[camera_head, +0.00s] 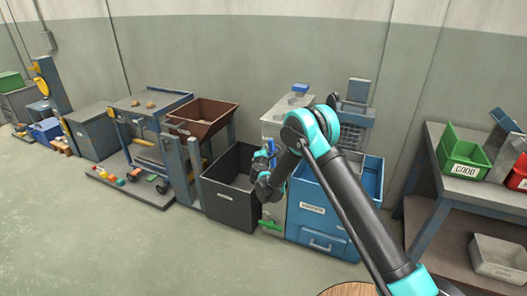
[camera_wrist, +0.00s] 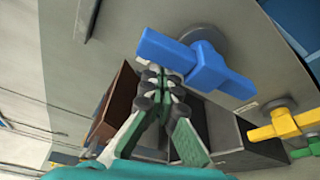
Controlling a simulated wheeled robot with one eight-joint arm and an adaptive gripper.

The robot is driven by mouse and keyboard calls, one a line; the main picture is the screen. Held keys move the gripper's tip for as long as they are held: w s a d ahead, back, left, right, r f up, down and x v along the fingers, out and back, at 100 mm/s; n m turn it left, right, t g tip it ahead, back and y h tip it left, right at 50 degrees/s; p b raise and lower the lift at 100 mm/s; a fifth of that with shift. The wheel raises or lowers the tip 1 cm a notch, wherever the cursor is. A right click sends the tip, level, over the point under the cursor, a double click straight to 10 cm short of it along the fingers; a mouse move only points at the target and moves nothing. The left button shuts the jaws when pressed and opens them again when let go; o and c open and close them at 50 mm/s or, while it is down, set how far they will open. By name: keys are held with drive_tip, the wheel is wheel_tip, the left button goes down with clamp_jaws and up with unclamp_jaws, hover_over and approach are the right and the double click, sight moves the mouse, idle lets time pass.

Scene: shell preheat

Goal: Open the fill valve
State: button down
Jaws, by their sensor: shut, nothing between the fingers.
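A blue valve handle (camera_wrist: 185,58) with a crossbar sits on a round grey stem on a grey panel (camera_wrist: 215,20) in the wrist view. A yellow handle (camera_wrist: 283,123) and a green handle (camera_wrist: 304,151) are lower right on the same unit. I cannot read which one is the fill valve. My gripper (camera_wrist: 152,78) is shut and empty, its fingertips just below and left of the blue handle; whether they touch it is unclear. In the head view my gripper (camera_head: 262,158) is small and partly hidden by my wrist, in front of the grey unit (camera_head: 275,125). The green handle (camera_head: 270,225) shows low there.
A dark open bin (camera_head: 230,200) stands left of the unit, with a brown tray (camera_head: 205,112) behind it. A blue labelled bin (camera_head: 312,212) stands right. A shelf table (camera_head: 430,190) carries a green bin (camera_head: 462,160). The floor (camera_head: 130,245) in front is clear.

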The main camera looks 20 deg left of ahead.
drive_tip(key=shift+d+r, duration=0.2)
drive_tip(key=shift+d, duration=0.35)
idle(0.4)
